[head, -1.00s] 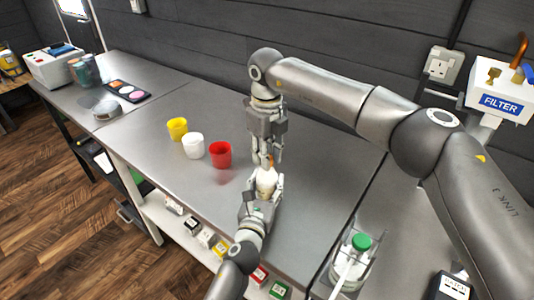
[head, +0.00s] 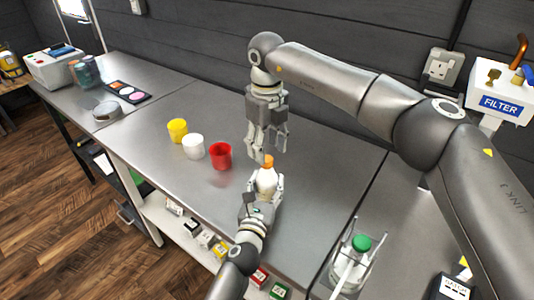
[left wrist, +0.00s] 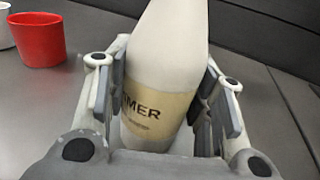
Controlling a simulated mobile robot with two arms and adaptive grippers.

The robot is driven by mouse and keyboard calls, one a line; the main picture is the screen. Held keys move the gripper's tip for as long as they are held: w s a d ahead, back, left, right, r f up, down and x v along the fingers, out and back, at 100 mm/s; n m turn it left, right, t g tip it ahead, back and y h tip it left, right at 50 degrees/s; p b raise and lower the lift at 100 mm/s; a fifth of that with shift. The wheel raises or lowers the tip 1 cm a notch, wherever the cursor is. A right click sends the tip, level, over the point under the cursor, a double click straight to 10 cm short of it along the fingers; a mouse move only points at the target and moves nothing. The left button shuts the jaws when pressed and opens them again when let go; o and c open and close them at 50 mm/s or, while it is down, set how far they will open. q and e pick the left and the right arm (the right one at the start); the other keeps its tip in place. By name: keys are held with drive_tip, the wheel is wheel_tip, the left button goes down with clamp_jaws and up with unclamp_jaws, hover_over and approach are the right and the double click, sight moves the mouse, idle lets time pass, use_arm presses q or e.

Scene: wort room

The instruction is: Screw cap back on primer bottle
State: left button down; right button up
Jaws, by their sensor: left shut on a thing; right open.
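The primer bottle (head: 267,180) is white and stands upright on the steel bench, with an orange cap (head: 268,161) on its top. In the left wrist view the bottle (left wrist: 165,60) shows a tan label ending in "MER"; its top is out of frame. My left gripper (head: 265,188) is shut on the bottle's body, one finger on each side. My right gripper (head: 267,150) points down above and slightly behind the cap, open and empty. I cannot tell how tightly the cap sits.
Red (head: 221,156), white (head: 193,146) and yellow (head: 178,130) cups stand left of the bottle. Small boxes sit on a shelf below.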

wheel_tip(320, 180, up, 9)
drive_tip(key=shift+f, duration=0.1)
use_arm(q)
drive_tip(key=c, duration=0.6)
unclamp_jaws()
drive_tip(key=v, duration=1.2)
